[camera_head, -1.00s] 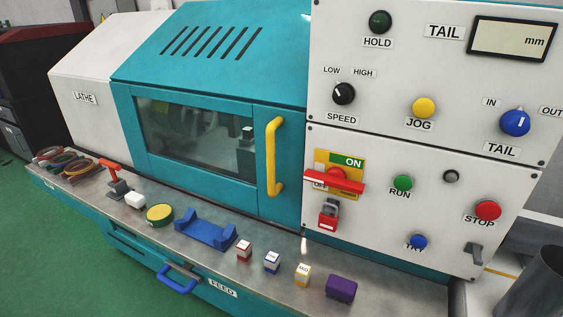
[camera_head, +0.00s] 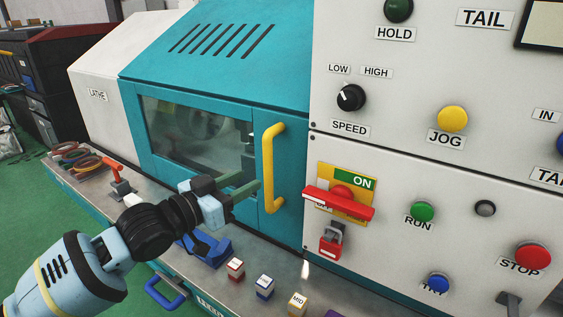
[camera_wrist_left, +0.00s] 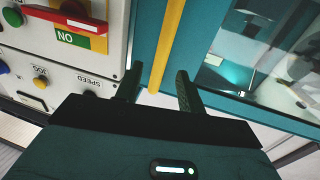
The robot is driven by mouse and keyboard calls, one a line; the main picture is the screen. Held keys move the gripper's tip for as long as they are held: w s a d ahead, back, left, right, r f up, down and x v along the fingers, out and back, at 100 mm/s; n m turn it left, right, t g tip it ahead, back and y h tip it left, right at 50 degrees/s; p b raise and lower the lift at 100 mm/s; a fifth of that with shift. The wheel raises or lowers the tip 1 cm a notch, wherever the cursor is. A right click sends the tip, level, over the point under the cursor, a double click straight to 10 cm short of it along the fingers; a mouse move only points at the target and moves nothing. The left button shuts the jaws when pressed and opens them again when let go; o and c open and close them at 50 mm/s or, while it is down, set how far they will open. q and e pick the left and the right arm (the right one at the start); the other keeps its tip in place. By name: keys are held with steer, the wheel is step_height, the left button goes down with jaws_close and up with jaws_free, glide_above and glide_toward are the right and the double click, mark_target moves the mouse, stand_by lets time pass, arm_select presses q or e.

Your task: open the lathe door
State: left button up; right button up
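The teal lathe door (camera_head: 196,128) has a dark window and stands shut beside the white control panel. Its yellow vertical handle (camera_head: 268,165) is on the door's right side. My left gripper (camera_head: 250,182) is just left of the handle's lower half, with its fingers pointing at it. In the left wrist view, the gripper (camera_wrist_left: 156,82) shows two dark fingers spread apart, and the yellow handle (camera_wrist_left: 168,42) runs up from between them. I cannot tell whether either finger touches it. My right gripper is in neither view.
The control panel (camera_head: 440,170) right of the door carries a red switch (camera_head: 338,200) and several buttons. Below the door, a metal ledge holds a blue cradle (camera_head: 207,250), small labelled blocks (camera_head: 265,287) and a red-handled tool (camera_head: 115,170). A blue drawer handle (camera_head: 165,292) is at the front.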

mark_target(268, 162)
arm_select(q)
steer(key=shift+w+r, duration=0.35)
steer(key=shift+r, duration=0.3)
steer(key=shift+x, duration=3.85)
jaws_close()
